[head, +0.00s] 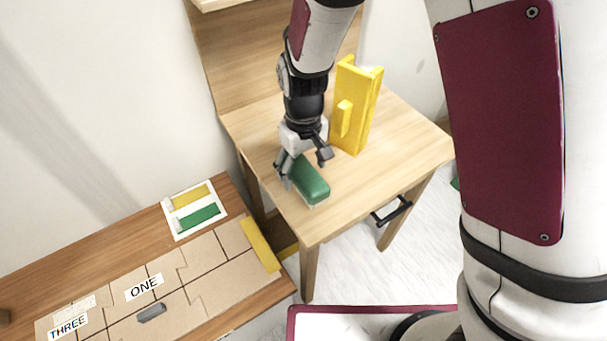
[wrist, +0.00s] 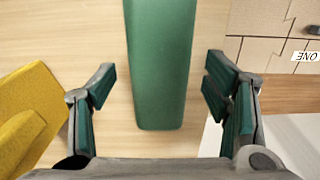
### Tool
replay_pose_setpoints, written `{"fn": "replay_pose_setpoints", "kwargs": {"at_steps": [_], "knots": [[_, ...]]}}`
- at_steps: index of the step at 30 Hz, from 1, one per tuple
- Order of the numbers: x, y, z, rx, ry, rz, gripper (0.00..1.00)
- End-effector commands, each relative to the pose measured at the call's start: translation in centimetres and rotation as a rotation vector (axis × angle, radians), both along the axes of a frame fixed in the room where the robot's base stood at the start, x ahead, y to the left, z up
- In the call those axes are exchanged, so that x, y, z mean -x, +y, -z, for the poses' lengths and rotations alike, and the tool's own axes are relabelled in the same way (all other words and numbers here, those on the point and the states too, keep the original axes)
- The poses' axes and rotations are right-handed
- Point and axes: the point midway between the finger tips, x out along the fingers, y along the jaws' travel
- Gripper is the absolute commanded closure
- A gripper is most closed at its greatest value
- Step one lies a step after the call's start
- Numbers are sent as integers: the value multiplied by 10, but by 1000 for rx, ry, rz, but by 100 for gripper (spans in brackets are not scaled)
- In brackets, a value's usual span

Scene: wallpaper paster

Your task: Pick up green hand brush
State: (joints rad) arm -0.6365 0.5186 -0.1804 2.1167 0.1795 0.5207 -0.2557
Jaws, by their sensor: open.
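The green hand brush (head: 309,182) lies on the light wooden desk (head: 270,130), near its front left corner. My gripper (head: 304,170) is open just above the brush, with one finger on each side of it in the head view. In the wrist view the brush (wrist: 162,65) runs down between the two open fingers of my gripper (wrist: 160,98), with a gap on both sides. The wrist view does not clearly show whether the fingers reach down to its level. The brush's far end is cut off at the top of the wrist view.
A yellow block-like object with a knob (head: 352,110) stands upright on the desk close behind my gripper; yellow also shows at left in the wrist view (wrist: 30,120). A lower brown table (head: 100,250) at left bears cardboard pieces and a white tray (head: 177,230).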

Motion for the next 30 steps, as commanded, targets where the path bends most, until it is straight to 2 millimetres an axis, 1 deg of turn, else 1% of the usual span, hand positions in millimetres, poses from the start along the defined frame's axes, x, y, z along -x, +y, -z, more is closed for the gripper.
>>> {"fn": "replay_pose_setpoints", "kwargs": {"at_steps": [1,3,11,12,13,19,20,30], "knots": [[0,-1,8,2,3,0,30],[0,-1,13,1,1,0,30],[0,0,16,-1,-1,1,30],[0,0,16,-1,-1,1,32],[0,0,16,0,0,1,39],[0,0,16,-1,-1,1,84],[0,0,16,-1,-1,0,86],[-1,0,13,-1,-2,0,86]]}}
